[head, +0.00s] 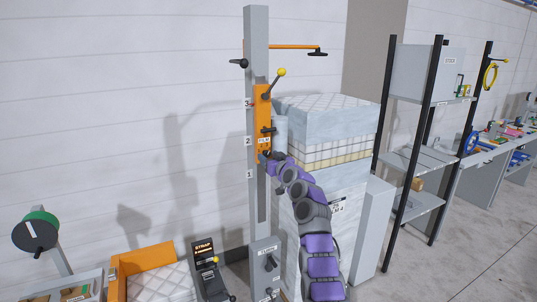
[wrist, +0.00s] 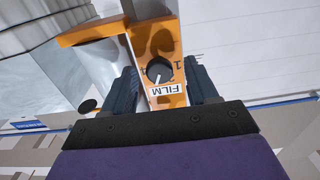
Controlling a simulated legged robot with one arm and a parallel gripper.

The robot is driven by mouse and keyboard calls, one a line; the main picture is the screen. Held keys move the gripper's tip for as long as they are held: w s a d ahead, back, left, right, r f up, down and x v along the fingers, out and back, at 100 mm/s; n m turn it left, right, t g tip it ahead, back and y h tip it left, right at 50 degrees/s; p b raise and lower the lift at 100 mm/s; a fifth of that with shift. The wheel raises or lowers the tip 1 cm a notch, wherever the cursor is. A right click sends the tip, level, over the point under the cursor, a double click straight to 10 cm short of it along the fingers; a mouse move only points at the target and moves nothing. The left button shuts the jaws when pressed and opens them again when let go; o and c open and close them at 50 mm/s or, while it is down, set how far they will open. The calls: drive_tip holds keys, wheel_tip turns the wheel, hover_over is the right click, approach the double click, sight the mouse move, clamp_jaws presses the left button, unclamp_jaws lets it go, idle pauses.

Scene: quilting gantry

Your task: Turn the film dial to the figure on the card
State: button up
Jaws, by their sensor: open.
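The orange carriage also shows on the post in the head view (head: 262,108). My gripper (wrist: 163,84) is open, its dark fingers on either side of the dial, with visible gaps. A white card (head: 338,207) is on the wrapped stack; its figure is too small to read surely.
A grey post (head: 256,40) carries the marks 1, 2 and 3. The wrapped stack (head: 325,120) stands right of it. A CLAMP box (head: 265,258) and a STRAP unit (head: 205,262) stand low in front.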

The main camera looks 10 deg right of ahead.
drive_tip(key=shift+w+a+p, duration=0.1)
drive_tip(key=shift+w+p, duration=0.3)
drive_tip(key=shift+w, duration=0.25)
drive_tip(key=shift+f, duration=0.1)
drive_tip(key=shift+c, duration=0.4)
drive_tip(key=c, duration=1)
drive_tip(key=shift+o, duration=0.2)
